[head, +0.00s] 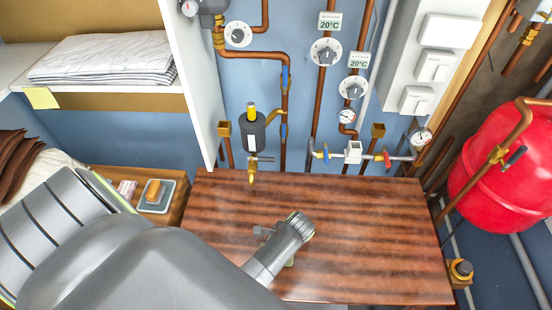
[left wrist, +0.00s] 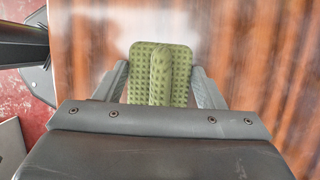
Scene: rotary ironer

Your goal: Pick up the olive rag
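The olive rag (left wrist: 160,75) lies on the brown striped wooden tabletop (head: 380,240). In the left wrist view it is a waffle-textured rectangle with a raised fold down its middle. My left gripper (left wrist: 163,85) is open over it, with one finger on each side of the rag and the raised fold between them. The fingers stand apart from the fold. The rag's near end is hidden by the gripper body. In the head view my left arm hides nearly all of the rag. My right gripper is in neither view.
Copper pipes, gauges and valves (head: 353,152) line the wall behind the table. A red tank (head: 505,150) stands at the right. A small tray (head: 157,196) with a brush-like item is at the left, below a shelf with folded white linen (head: 105,60). The table's right half is clear.

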